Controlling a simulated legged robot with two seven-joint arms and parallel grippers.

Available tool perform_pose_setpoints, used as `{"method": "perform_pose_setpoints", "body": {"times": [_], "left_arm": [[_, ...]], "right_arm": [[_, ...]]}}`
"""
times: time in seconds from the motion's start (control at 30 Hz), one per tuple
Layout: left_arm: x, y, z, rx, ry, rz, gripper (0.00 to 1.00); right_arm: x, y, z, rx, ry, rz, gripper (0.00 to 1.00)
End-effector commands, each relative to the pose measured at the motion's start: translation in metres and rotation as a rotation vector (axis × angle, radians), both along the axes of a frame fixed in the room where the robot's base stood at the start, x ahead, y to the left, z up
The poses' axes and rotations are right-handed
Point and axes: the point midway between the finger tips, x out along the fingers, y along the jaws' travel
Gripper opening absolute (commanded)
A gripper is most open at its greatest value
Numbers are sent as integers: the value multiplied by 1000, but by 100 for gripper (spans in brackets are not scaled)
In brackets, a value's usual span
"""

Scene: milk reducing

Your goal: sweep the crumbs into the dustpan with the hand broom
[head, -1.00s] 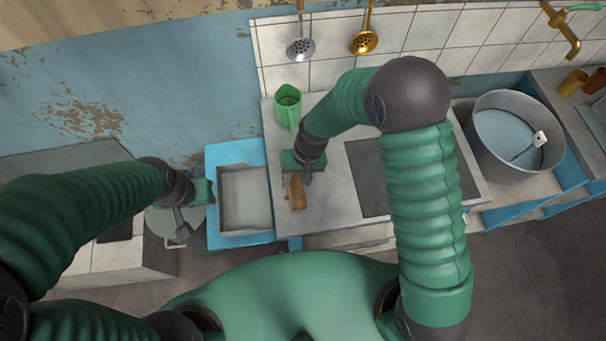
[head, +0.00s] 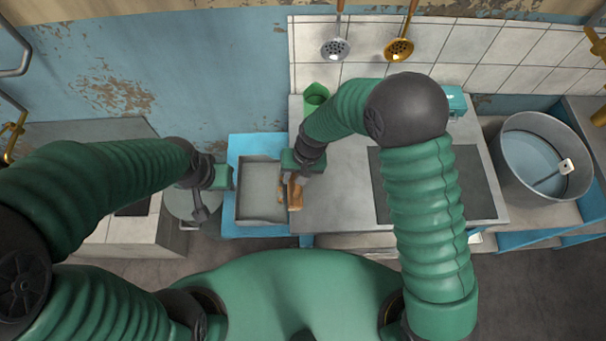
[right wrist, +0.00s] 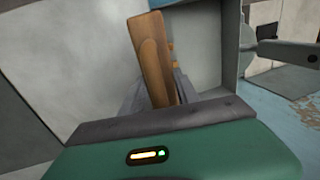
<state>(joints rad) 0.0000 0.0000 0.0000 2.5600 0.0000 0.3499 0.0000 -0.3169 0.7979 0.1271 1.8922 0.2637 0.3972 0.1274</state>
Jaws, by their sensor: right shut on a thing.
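A brown wooden piece that looks like the hand broom (head: 295,195) is in my right gripper (head: 293,177), at the counter's left edge beside the grey tray. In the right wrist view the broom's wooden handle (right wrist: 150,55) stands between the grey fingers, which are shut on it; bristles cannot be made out. A shallow grey tray (head: 245,218), possibly the dustpan, sits in a blue frame just left of the broom. My left gripper (head: 222,178) is at the tray's left side; its fingers are not clear. No crumbs can be made out.
The grey counter (head: 340,205) right of the broom is mostly bare, with a dark panel (head: 475,185) set in it. A green jug (head: 316,95) stands at its back left. A large metal pot (head: 540,165) is far right.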

Motion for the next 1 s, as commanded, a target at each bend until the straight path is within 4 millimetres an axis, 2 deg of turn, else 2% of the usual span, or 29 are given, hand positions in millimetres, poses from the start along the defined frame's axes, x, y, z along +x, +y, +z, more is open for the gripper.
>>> {"method": "perform_pose_setpoints", "body": {"times": [0.27,0.7,1.0], "left_arm": [[0,0,0,0,0,0,36],[0,0,6,0,0,0,36],[0,0,8,0,0,0,36]], "right_arm": [[0,1,0,0,0,0,0],[-1,37,0,-1,0,1,0],[-1,37,2,0,0,0,0]]}}
